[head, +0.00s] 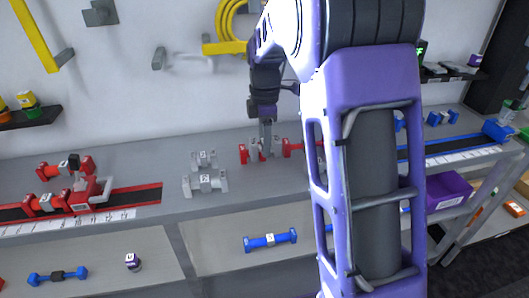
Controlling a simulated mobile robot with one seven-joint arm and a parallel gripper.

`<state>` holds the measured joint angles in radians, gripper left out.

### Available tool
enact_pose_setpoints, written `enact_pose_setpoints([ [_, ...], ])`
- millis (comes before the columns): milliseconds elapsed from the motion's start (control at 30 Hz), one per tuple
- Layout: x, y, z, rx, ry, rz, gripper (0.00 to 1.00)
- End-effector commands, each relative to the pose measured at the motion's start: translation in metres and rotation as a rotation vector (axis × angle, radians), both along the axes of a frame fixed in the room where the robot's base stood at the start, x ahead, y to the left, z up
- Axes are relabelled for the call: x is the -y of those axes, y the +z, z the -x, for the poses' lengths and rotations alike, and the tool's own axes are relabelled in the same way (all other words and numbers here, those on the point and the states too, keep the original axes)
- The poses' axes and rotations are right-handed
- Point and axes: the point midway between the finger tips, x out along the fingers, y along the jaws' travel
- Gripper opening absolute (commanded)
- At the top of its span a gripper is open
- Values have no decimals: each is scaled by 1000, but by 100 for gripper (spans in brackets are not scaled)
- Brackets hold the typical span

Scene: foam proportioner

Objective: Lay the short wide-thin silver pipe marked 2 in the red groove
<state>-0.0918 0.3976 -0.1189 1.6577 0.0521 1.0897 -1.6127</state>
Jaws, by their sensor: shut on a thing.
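Two short silver pipes with wide ends and white labels, one behind the other, lie on the grey bench left of my gripper: a nearer one (206,183) and a farther one (203,160). Their marks are too small to read surely. My gripper (265,143) points down at the bench among short red and grey pieces. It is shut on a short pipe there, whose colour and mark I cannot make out. The red groove (148,195) is a dark, red-edged channel along the bench's left front, with a white scale below it.
A red clamp-like block (88,192) and labelled red pipes (45,204) occupy the groove's left part. Red pieces (293,149) lie right of my gripper. My arm hides the bench's middle right. A blue pipe (270,240) lies on the lower shelf.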

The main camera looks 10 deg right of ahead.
Motion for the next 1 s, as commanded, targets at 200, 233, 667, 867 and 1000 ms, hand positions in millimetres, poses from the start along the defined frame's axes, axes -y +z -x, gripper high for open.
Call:
enact_pose_setpoints([
  [200, 0, 25, 15, 2, 0, 0, 0],
  [233, 0, 28, 17, 2, 0, 0, 0],
  [667, 0, 58, 32, 2, 0, 0, 0],
  [867, 0, 88, 39, 3, 0, 0, 0],
  [1000, 0, 104, 44, 3, 0, 0, 0],
])
